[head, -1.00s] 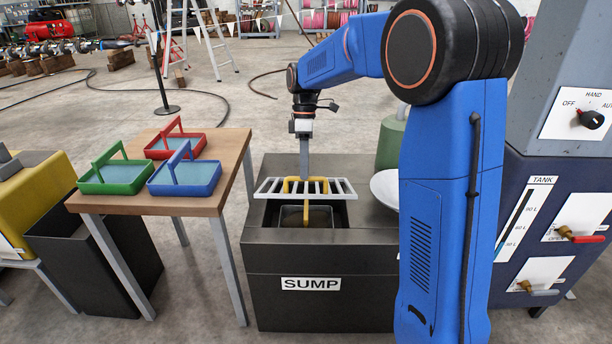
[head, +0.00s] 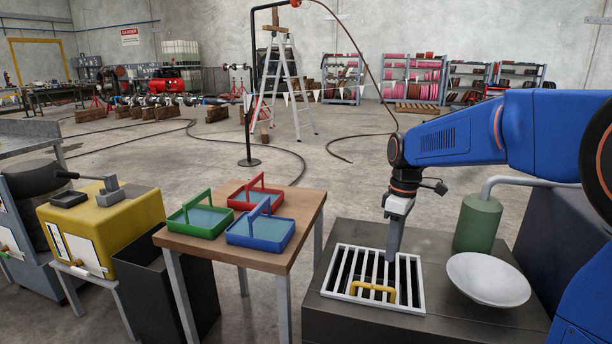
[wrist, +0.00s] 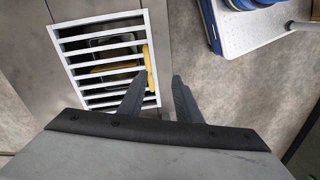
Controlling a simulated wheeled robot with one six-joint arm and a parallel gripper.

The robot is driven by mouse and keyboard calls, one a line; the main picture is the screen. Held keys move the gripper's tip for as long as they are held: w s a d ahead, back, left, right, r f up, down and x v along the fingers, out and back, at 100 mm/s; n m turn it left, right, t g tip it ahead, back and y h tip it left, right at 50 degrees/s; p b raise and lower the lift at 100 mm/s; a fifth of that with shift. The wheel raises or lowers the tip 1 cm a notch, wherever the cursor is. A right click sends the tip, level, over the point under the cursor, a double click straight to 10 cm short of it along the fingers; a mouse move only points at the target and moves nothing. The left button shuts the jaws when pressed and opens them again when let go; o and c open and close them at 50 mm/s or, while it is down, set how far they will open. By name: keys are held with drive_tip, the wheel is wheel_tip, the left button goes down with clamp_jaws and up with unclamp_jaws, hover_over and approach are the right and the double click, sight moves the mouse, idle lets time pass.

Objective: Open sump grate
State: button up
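The sump grate (head: 338,268) is a white barred panel with a yellow handle (head: 374,291) near its front edge. It lies over the opening in the dark sump top; I cannot tell whether it is fully seated. In the wrist view the grate (wrist: 100,23) shows its handle (wrist: 149,64) just beyond my fingertips. Grey and yellow parts show below through the bars. My gripper (head: 390,257) points down above the grate, behind the handle in the head view. Its two fingers (wrist: 152,88) are apart with nothing between them.
A white dish (head: 489,278) and a green cylinder (head: 478,222) stand right of the grate. Left, a wooden table (head: 255,259) holds red (head: 252,199), green (head: 198,225) and blue (head: 260,240) trays. A dark bin (head: 165,290) stands beside it.

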drive_tip(key=s+d+f+m+t, duration=0.1)
drive_tip(key=s+m, duration=0.4)
drive_tip(key=s, duration=0.8)
drive_tip(key=s+d+f+m+t, duration=0.1)
drive_tip(key=s+d+m+t, duration=0.2)
drive_tip(key=s, duration=1.1)
drive_tip(key=m+t, duration=0.1)
drive_tip(key=m, duration=0.2)
drive_tip(key=shift+d+h, duration=0.2)
drive_tip(key=shift+h, duration=0.1)
drive_tip(key=shift+s+f+t, duration=0.15)
drive_tip(key=shift+t, duration=0.15)
drive_tip(key=shift+c, duration=0.9)
drive_tip(key=shift+s+f, duration=0.1)
clamp_jaws()
drive_tip(key=shift+d, duration=0.1)
